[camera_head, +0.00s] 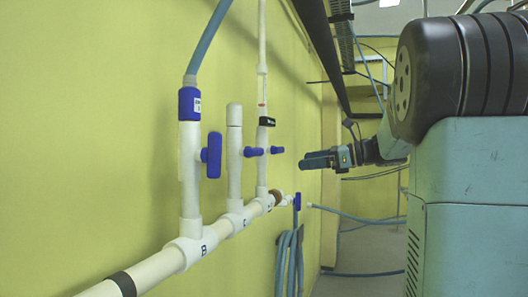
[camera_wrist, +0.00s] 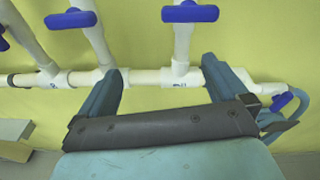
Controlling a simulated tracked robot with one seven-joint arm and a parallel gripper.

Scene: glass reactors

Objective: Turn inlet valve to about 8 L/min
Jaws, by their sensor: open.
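Several blue valve handles sit on white pipework along the wall; I cannot tell which is the inlet valve. In the head view, a large handle (camera_head: 211,155) is nearest. A second handle (camera_head: 253,151) and a third handle (camera_head: 277,149) are further along, and another handle (camera_head: 297,201) is at the pipe's end. My gripper (camera_head: 318,160) is right of the third handle, apart from it in the picture. In the wrist view my gripper (camera_wrist: 162,66) is open, with nothing between its fingers. One handle (camera_wrist: 190,12) is above the right finger, another handle (camera_wrist: 70,19) is up left.
A white horizontal pipe (camera_head: 155,268) with lettered joints runs along the yellow-green wall (camera_head: 80,130). A thin clear tube (camera_head: 263,90) with a red mark rises above a black fitting (camera_head: 267,121); no reading is legible. Coiled blue hose (camera_head: 288,262) hangs below the pipe end.

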